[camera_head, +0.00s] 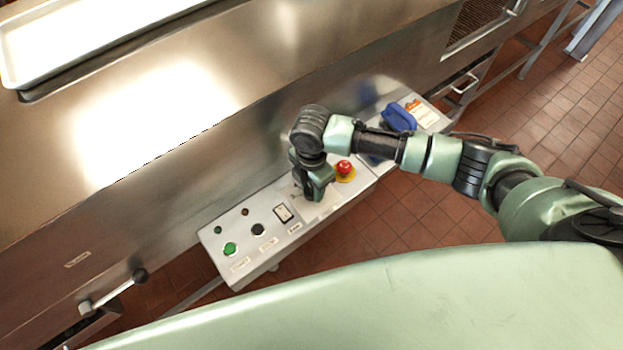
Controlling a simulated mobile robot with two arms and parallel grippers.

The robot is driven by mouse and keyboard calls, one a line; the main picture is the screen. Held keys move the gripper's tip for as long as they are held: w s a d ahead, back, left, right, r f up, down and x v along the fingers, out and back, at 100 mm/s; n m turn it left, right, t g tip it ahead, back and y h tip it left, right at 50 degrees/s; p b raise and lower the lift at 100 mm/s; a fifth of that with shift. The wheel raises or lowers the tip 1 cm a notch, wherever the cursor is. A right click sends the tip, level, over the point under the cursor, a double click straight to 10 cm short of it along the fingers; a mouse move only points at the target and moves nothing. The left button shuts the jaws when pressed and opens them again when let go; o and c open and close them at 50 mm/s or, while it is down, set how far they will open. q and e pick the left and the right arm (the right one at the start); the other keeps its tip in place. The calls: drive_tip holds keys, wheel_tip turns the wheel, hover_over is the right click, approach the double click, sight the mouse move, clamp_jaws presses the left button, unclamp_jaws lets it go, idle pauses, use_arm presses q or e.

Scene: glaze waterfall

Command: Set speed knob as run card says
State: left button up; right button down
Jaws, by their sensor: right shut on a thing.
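The control panel (330,208) is a long pale metal box on the front of the steel machine. My right gripper (316,194) points down onto it, between a small rectangular display (284,213) and a red mushroom button on a yellow ring (344,170). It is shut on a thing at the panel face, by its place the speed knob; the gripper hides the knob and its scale. I can make out no readable run card. My left gripper is out of view.
A green button (230,248) and a black button (258,229) are at the panel's left end. A blue rotary handle (398,117) is at its right end, beside an orange-and-white label (414,106). Tiled floor lies below.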

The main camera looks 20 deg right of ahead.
sight(311, 189)
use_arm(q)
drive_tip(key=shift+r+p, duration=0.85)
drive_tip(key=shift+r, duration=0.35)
use_arm(e)
drive_tip(key=shift+r+m, duration=0.1)
drive_tip(key=shift+m, duration=0.9)
drive_tip(key=c, duration=0.9)
unclamp_jaws()
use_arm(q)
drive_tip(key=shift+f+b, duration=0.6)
use_arm(e)
wheel_tip(311, 189, up, 8)
drive_tip(key=shift+f, duration=0.15)
